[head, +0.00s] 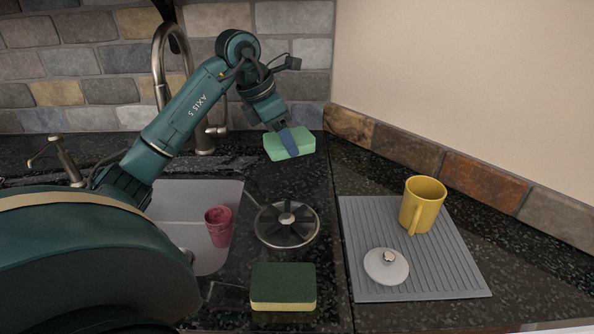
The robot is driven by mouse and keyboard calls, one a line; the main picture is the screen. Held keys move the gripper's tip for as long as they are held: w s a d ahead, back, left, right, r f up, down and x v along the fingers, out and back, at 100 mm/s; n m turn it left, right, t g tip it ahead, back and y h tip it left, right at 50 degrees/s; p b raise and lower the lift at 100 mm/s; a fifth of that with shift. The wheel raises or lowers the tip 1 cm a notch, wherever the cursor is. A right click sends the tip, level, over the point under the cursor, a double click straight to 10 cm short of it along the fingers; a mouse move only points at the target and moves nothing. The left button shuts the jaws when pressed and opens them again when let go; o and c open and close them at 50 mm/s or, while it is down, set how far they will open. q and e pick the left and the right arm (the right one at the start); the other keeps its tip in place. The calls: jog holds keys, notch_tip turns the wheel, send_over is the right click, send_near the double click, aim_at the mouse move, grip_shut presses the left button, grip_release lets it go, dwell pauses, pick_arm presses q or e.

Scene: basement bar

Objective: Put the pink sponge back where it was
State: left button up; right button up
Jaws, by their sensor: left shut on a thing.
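My left gripper (288,143) is at the back of the counter, right of the tap, shut on a light green sponge (305,144). Its blue finger lies across the sponge's near face. I cannot tell whether the sponge touches the counter. A second sponge (283,288), dark green on top and yellow below, lies flat at the front of the counter. No pink sponge shows; the pink thing in view is a cup (218,226) in the sink (229,193). My right gripper is not in view.
A round spoked metal piece (287,224) sits between the two sponges. On the right, a grey ribbed mat (446,267) holds a yellow mug (423,205) and a white lid (386,266). The tap (160,60) stands behind my arm. Stone and brick walls close the back.

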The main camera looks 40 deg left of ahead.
pick_arm(q)
send_over(290, 183)
jog(key=s, duration=0.1)
jog(key=f, duration=0.2)
jog(key=a+f, duration=0.1)
jog(key=f, duration=0.1)
jog(key=shift+s, duration=0.2)
jog(key=shift+w+f, duration=0.1)
jog(key=shift+f, duration=2.1)
jog(key=shift+f, duration=0.1)
jog(key=o, duration=1.1)
jog(key=shift+d, duration=0.1)
jog(key=v, duration=1.2)
